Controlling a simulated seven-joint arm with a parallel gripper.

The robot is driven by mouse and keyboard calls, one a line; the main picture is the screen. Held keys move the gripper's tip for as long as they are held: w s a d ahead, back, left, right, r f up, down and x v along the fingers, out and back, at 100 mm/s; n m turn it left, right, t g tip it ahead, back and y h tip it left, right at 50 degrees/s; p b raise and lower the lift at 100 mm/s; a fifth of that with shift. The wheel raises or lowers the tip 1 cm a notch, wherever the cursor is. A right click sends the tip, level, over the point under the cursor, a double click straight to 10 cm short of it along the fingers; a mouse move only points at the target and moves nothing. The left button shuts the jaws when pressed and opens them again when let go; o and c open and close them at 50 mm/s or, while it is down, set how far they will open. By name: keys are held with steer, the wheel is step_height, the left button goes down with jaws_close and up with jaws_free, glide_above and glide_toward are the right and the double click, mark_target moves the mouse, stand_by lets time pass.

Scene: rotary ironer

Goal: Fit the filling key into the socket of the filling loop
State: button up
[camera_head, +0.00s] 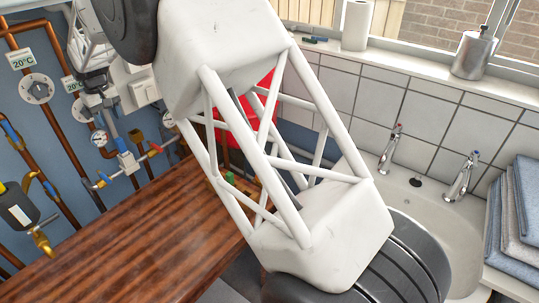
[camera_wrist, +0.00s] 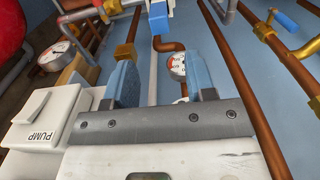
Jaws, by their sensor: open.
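My gripper (camera_wrist: 161,88) is open, its two blue-grey fingers apart with no object visible between them. In the head view it (camera_head: 102,104) is at the upper left, close to the pipe wall and above the filling loop. The filling loop (camera_head: 128,162) has a white and blue block between a blue-handled valve and a red-handled valve. What looks like that block (camera_wrist: 160,16) also shows at the top of the wrist view, ahead of the fingers. I cannot make out the socket opening. I cannot identify the filling key in either view.
A round gauge (camera_wrist: 178,64) shows between the fingers. A white PUMP box (camera_wrist: 46,118) is close on the left. Copper pipes (camera_head: 62,110) run along the blue wall. The wooden worktop (camera_head: 120,235) is mostly clear. My arm hides the middle, including much of a red object (camera_head: 240,112).

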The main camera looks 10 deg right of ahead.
steer(key=s+d+r+m, duration=0.1)
steer(key=s+d+r, duration=0.35)
steer(key=d, duration=0.75)
steer(key=s+d+r+m+t, duration=0.15)
steer(key=s+d+r, duration=0.35)
steer(key=d, duration=0.7)
steer(key=s+d+r+m, duration=0.25)
steer(key=s+d, duration=0.35)
steer(key=d, duration=0.6)
steer(key=s+d+f+m, duration=0.1)
steer(key=s+d+f, duration=0.1)
steer(key=s+d, duration=0.5)
steer(key=s+d+f+m, duration=0.1)
steer(key=s+d+f, duration=0.1)
steer(key=s+d, duration=0.5)
steer(key=s+d+f+m+t, duration=0.1)
steer(key=s+d, duration=0.6)
steer(key=s, duration=1)
step_height(320, 180, down, 2)
steer(key=shift+d+f+m, duration=0.1)
steer(key=shift+d+m, duration=0.05)
steer(key=shift+m, duration=0.45)
steer(key=shift+c, duration=0.4)
